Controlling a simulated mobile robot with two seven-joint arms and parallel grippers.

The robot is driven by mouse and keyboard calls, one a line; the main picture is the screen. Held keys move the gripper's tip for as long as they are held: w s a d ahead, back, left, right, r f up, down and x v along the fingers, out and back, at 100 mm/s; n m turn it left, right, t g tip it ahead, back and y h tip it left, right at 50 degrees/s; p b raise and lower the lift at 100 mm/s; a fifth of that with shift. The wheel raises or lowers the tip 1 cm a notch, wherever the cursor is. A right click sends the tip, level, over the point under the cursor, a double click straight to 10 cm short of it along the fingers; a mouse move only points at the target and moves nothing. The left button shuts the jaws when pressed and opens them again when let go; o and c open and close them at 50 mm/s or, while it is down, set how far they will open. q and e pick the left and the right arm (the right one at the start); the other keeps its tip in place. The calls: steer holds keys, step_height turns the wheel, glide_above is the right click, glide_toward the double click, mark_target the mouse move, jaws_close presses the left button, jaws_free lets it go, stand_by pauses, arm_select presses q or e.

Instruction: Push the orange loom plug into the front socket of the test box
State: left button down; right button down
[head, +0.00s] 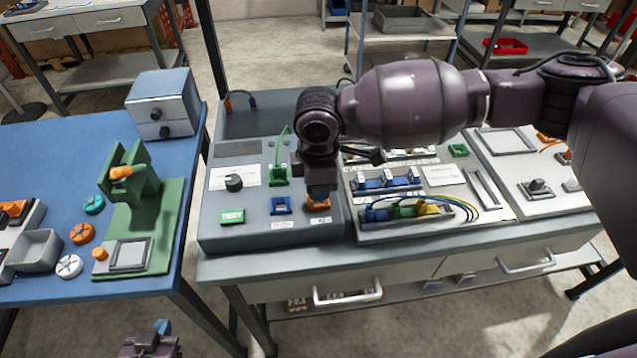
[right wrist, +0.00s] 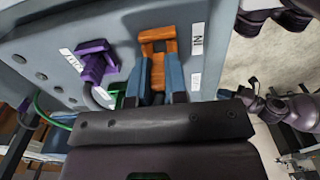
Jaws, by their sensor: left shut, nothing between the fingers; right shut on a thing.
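The test box (head: 225,205) is grey and stands at the left end of the bench. Its front orange socket (head: 318,204) lies right under my right gripper (head: 319,190); the right wrist view also shows this socket (right wrist: 158,36). My right gripper (right wrist: 160,82) is shut on the orange plug (right wrist: 158,72), with a dark cable end behind it. The plug is at the socket and lined up with it; how deep it sits I cannot tell. My left gripper (head: 150,345) is shut and empty at the bottom edge, away from the box.
A panel with coloured wires (head: 420,210) is to the right. A blue table (head: 60,150) stands left.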

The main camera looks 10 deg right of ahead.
stand_by(0.3)
steer(key=shift+p, duration=0.5)
steer(key=shift+f, duration=0.1)
steer(key=shift+f, duration=0.25)
steer(key=shift+f, duration=0.3)
